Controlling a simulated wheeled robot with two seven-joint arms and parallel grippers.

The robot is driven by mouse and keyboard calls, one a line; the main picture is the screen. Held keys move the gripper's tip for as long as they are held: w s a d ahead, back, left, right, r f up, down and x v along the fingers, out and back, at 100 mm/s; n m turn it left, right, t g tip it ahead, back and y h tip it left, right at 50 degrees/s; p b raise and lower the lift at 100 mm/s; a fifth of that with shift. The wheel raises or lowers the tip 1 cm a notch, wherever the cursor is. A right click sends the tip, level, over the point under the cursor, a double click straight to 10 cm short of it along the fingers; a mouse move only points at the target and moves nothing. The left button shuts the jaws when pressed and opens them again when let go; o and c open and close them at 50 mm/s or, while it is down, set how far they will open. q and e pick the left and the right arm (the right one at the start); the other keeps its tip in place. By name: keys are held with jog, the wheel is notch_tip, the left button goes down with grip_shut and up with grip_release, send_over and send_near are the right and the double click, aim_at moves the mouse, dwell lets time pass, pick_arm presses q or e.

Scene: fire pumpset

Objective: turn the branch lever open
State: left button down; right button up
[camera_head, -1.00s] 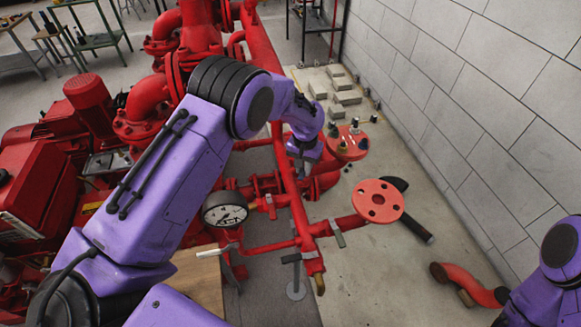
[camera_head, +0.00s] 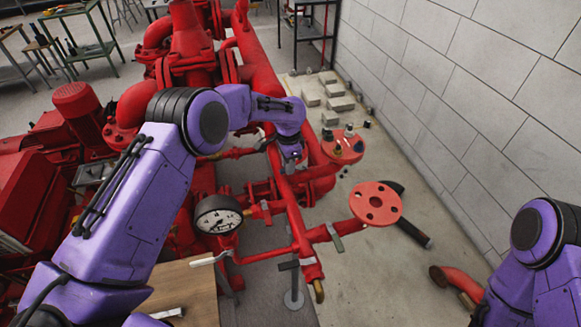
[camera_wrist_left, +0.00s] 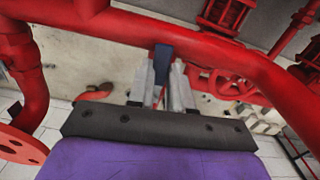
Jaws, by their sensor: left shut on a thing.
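My left gripper (camera_wrist_left: 160,88) is shut on a dark blue lever (camera_wrist_left: 163,54) in the left wrist view. The lever sits between the two grey fingers, and its far end meets a thick red pipe (camera_wrist_left: 110,25). In the head view my left wrist (camera_head: 287,140) is over the long red pipe, and it hides the fingers and the lever there. Other grey levers show nearer on the pipework, one on the flanged branch (camera_head: 335,237) and one near the pipe's end (camera_head: 292,264). My right arm is at the lower right; its gripper is outside the frame.
A pressure gauge (camera_head: 218,215) stands left of the pipe. A red flange (camera_head: 375,203) and another with fittings (camera_head: 343,146) stick out to the right. A wooden tabletop (camera_head: 185,285) is at the lower left.

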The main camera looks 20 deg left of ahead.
pick_arm(q)
jog(key=shift+a+f+m, duration=0.15)
jog(key=shift+a+m, duration=0.15)
jog(key=shift+m, duration=0.3)
jog(key=shift+w, duration=0.1)
jog(key=c, duration=1.2)
grip_release()
jog(key=shift+o, duration=0.9)
jog(key=shift+a, duration=0.15)
jog(key=shift+r, duration=0.2)
notch_tip(320, 180, up, 10)
jog(key=b, duration=0.2)
jog(key=shift+r, duration=0.25)
